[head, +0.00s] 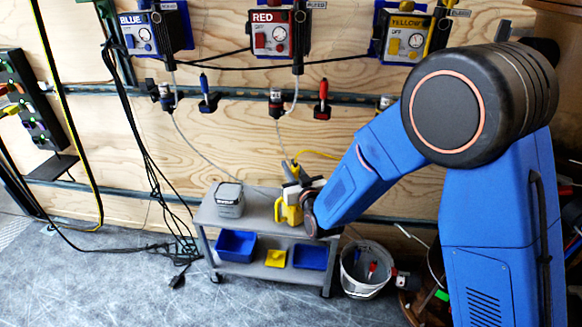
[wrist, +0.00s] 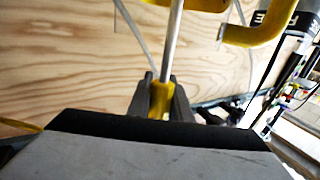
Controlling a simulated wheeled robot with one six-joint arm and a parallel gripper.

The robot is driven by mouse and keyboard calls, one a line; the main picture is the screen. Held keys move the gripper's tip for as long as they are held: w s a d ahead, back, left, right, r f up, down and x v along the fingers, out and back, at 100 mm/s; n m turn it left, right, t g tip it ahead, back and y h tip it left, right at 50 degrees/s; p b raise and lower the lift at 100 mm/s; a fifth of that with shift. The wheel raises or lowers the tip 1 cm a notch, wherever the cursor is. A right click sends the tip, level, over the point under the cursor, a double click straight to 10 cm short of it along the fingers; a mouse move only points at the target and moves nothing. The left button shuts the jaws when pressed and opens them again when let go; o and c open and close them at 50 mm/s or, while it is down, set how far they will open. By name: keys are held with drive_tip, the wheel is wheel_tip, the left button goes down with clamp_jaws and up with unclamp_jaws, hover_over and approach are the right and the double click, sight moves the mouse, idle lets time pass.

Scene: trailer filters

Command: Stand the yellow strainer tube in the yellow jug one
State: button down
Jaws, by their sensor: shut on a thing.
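The yellow jug (head: 288,212) stands on the grey cart's top, partly hidden by the end of my arm. My gripper (head: 303,186) is right over and beside the jug in the head view. In the wrist view, the dark fingers of my gripper (wrist: 160,102) are shut on the yellow part of the strainer tube (wrist: 161,97). A thin grey rod runs up from that yellow part. I cannot tell whether the tube's lower end is inside the jug.
A grey jug (head: 228,200) stands left on the cart (head: 262,207). A bent yellow pipe (wrist: 262,32) is near my gripper. Floor at left is mostly clear.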

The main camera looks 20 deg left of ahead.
drive_tip(key=c, duration=1.5)
unclamp_jaws()
drive_tip(key=shift+f, duration=0.1)
drive_tip(key=shift+c, duration=0.2)
drive_tip(key=shift+s+d, duration=0.1)
drive_tip(key=v, duration=1.1)
drive_tip(key=shift+s+d, duration=0.25)
drive_tip(key=shift+s, duration=0.05)
